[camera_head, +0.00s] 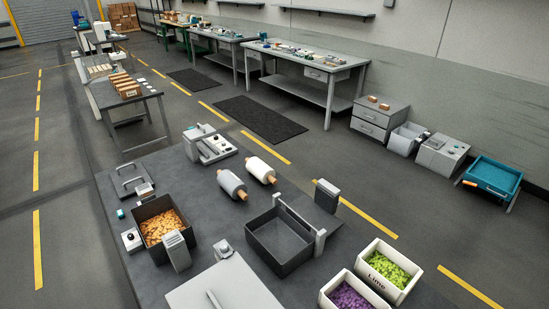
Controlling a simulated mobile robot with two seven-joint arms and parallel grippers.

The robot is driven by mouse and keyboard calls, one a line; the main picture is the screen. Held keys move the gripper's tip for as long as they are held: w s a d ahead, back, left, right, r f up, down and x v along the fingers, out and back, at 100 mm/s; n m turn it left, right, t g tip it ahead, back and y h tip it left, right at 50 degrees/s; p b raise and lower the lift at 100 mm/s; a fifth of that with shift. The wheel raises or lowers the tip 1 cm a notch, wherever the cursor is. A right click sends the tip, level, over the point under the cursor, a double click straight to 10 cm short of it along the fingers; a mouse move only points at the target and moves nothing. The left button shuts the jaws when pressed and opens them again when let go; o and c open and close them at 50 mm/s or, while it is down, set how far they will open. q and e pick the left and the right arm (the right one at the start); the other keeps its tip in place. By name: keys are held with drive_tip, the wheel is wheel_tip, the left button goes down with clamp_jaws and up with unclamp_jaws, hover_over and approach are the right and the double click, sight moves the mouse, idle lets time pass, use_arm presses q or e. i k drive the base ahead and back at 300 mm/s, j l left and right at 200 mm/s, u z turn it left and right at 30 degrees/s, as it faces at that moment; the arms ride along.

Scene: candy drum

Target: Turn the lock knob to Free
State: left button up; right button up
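A small white box (132,240) with a dark round knob on its face stands at the left edge of the dark table, beside a black bin of orange pieces. It may carry the lock knob, but it is too small for me to read any Free or Lock marking or tell which way the knob points. A grey-white machine (208,145) with dark controls stands at the table's far side. No drum is clearly recognisable. Neither of my grippers can be made out in the head view.
The dark table (105,190) also holds the orange-filled bin (148,211), an empty black bin (285,258), two white rollers (231,182), a pale flat panel (215,290), and white bins of green (362,257) and purple (330,291) pieces. Grey upright blocks (177,252) stand near the bins.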

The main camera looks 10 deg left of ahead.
sight(224, 248)
drive_tip(key=i, duration=0.65)
drive_tip(key=i+u, duration=0.15)
drive_tip(key=i, duration=0.55)
drive_tip(key=i+l, duration=0.15)
drive_tip(key=i, duration=0.5)
drive_tip(key=i+l+u, duration=0.1)
drive_tip(key=i, duration=0.55)
drive_tip(key=u, duration=0.5)
drive_tip(key=i+u, duration=0.1)
drive_tip(key=u, duration=0.4)
drive_tip(key=l+u, duration=0.1)
drive_tip(key=u, duration=0.9)
drive_tip(key=l+u, duration=0.15)
drive_tip(key=u, duration=1.75)
